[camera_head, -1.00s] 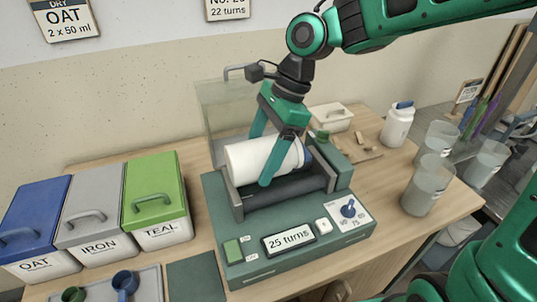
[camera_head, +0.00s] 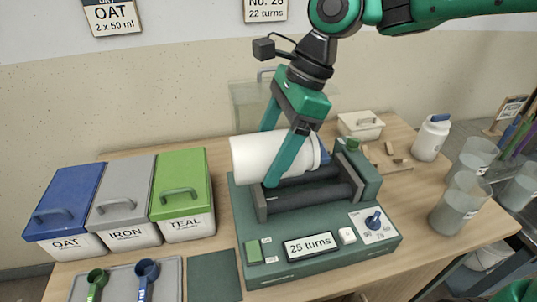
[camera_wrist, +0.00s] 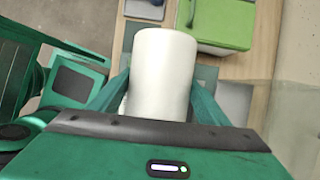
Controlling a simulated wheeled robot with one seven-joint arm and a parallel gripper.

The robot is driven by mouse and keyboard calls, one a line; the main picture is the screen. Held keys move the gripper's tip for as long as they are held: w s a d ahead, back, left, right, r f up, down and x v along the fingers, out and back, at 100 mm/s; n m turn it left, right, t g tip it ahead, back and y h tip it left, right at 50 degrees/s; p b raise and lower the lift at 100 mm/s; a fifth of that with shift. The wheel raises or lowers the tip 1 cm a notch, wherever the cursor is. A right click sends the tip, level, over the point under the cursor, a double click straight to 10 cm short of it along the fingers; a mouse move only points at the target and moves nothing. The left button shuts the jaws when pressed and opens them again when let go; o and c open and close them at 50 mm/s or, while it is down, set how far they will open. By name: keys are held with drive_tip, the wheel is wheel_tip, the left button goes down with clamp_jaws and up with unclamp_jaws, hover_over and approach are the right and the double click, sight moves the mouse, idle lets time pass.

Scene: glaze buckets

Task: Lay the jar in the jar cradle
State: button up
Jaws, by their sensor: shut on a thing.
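The jar (camera_head: 266,157) is a white cylinder with a blue lid (camera_head: 323,150) at its right end, lying sideways. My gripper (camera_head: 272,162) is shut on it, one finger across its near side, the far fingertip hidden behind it. In the wrist view the white jar (camera_wrist: 163,75) sits between the two green fingers. The jar cradle (camera_head: 312,196) has two dark rollers between grey end walls on a green machine. The jar is over the cradle's back part, its left end sticking out past the left wall in the picture. I cannot tell whether it touches the rollers.
The machine carries a "25 turns" display (camera_head: 310,245) and a blue knob (camera_head: 373,220). A clear cover (camera_head: 245,108) stands behind. Blue, grey and green bins (camera_head: 180,188) stand left. Beakers (camera_head: 458,203) and a white bottle (camera_head: 432,138) stand right.

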sight(267, 136)
drive_tip(key=shift+r, duration=2)
